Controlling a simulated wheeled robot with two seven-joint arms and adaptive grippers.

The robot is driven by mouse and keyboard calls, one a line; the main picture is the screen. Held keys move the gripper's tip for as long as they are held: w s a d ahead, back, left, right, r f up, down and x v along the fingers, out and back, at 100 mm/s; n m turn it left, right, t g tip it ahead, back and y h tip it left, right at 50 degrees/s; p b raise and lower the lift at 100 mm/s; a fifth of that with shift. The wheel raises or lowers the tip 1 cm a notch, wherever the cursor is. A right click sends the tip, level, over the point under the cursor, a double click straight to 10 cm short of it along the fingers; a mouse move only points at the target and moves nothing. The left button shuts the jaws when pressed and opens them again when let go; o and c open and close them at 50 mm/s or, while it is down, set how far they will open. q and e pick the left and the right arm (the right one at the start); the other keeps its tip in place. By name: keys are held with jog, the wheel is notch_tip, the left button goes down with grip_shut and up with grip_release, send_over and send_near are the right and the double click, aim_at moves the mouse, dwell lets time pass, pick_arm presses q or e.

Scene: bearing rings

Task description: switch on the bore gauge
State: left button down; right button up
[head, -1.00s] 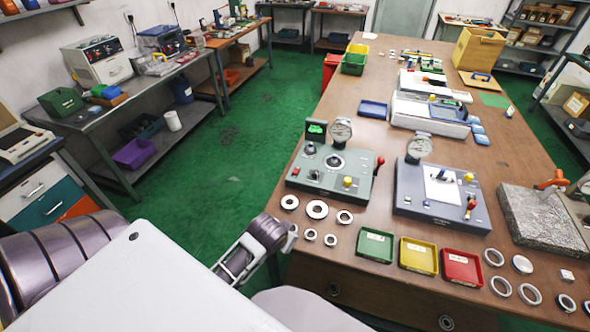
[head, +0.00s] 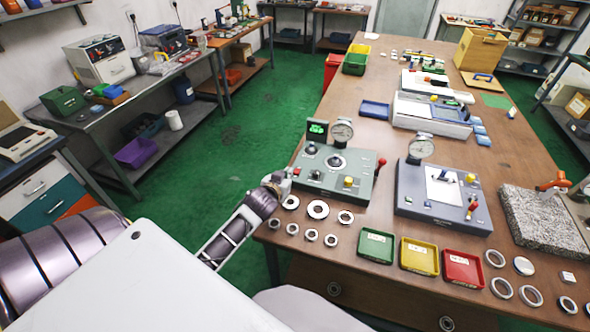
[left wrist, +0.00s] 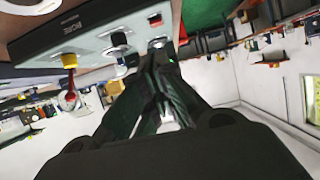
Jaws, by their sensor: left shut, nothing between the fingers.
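The bore gauge is the grey-green console (head: 335,180) at the near left corner of the big table. It has black knobs, a yellow knob (head: 349,181), a red-tipped lever (head: 381,163), a dial (head: 342,131) and a small screen (head: 317,129) with green on it. A small red button (head: 296,172) sits at its left end. My left gripper (head: 284,180) is shut and empty, close to that left end; I cannot tell whether it touches. In the left wrist view the shut fingers (left wrist: 163,62) point at the console (left wrist: 95,48) and its red button (left wrist: 155,20). My right gripper is out of view.
Several metal rings (head: 318,209) lie in front of the console. A second, blue-grey console (head: 440,205) stands to its right. Green (head: 376,246), yellow (head: 419,257) and red (head: 462,268) trays line the front. Open green floor (head: 215,160) lies left of the table.

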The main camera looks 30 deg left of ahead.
pick_arm(q)
jog(key=shift+w+a+r+t, duration=0.4)
jog(key=shift+w+a+r, duration=0.05)
jog(key=shift+w+r, duration=0.2)
jog(key=p, duration=0.1)
send_over(297, 171)
jog(key=s, duration=0.2)
jog(key=shift+s+d+f, duration=0.1)
jog(key=shift+d+f, duration=0.05)
jog(key=shift+f, duration=0.7)
jog(key=shift+s+d+f, duration=0.1)
jog(key=shift+d+f, duration=0.05)
jog(key=shift+f, duration=0.7)
jog(key=shift+w+f, duration=0.2)
jog(key=shift+f, duration=0.1)
jog(key=shift+s+f, duration=0.15)
jog(key=shift+f, duration=0.8)
jog(key=shift+s+f, duration=0.1)
jog(key=shift+f, duration=0.8)
